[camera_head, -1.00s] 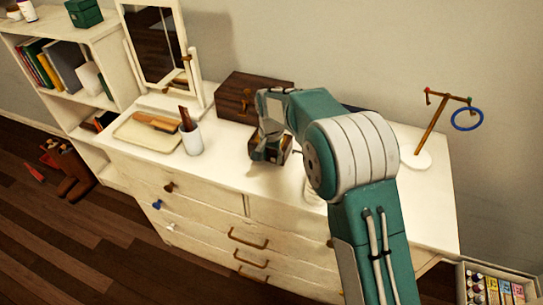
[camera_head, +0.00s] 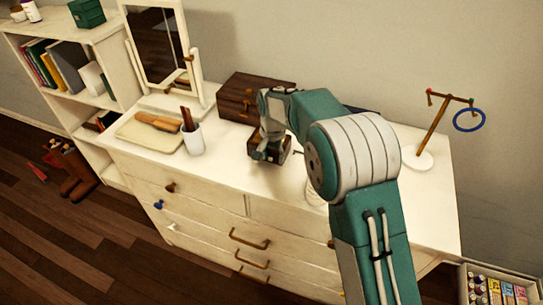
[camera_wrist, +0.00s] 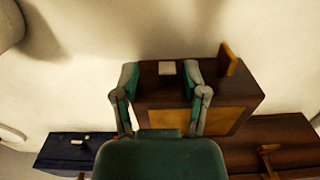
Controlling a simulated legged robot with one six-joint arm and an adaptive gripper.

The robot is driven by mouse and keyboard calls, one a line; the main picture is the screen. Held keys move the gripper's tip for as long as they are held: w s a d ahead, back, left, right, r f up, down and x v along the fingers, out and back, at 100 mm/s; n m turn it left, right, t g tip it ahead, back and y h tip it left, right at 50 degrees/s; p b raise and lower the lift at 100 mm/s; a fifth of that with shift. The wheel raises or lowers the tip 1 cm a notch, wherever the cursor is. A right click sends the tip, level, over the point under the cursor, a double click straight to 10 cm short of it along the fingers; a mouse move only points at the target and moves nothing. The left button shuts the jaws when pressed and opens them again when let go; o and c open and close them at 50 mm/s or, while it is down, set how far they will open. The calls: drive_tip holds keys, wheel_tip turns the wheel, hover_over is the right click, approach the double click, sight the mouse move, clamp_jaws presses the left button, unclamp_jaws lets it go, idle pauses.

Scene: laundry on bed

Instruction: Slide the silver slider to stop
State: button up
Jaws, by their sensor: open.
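A small dark brown wooden box (camera_wrist: 245,92) with an ochre panel lies under my gripper (camera_wrist: 161,72) in the wrist view. A small pale silver block, apparently the slider (camera_wrist: 167,68), shows on the box between my two fingertips. My fingers are open, one on each side of the slider, with visible gaps; whether they touch the box is unclear. In the head view the small box (camera_head: 283,153) sits on the white dresser, partly hidden by my gripper (camera_head: 266,153). The slider cannot be made out there.
An upright wooden piece (camera_wrist: 227,58) rises from the box beside my finger. A larger brown box (camera_head: 240,95) stands behind, and a dark blue box (camera_wrist: 62,152) lies nearby. A white cup (camera_head: 193,140), tray (camera_head: 135,136), mirror and ring stand (camera_head: 425,130) share the dresser.

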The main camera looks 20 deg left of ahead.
sight(273, 157)
wheel_tip(273, 157, up, 12)
idle(0.5)
idle(0.3)
drive_tip(key=s+d+r+t, duration=0.1)
drive_tip(key=s+d+r, duration=0.45)
drive_tip(key=d, duration=0.45)
drive_tip(key=s+d+r+t, duration=0.2)
drive_tip(key=s+d+r, duration=0.4)
drive_tip(key=d, duration=0.4)
drive_tip(key=s+d+f+t, duration=0.1)
drive_tip(key=s+d+f, duration=0.1)
drive_tip(key=s+d, duration=0.4)
drive_tip(key=s+d+f+n+t, duration=0.1)
drive_tip(key=s+d, duration=0.5)
drive_tip(key=s, duration=0.5)
drive_tip(key=shift+d+f+t, duration=0.15)
drive_tip(key=shift+f+t, duration=0.15)
drive_tip(key=shift+f, duration=0.1)
idle(0.3)
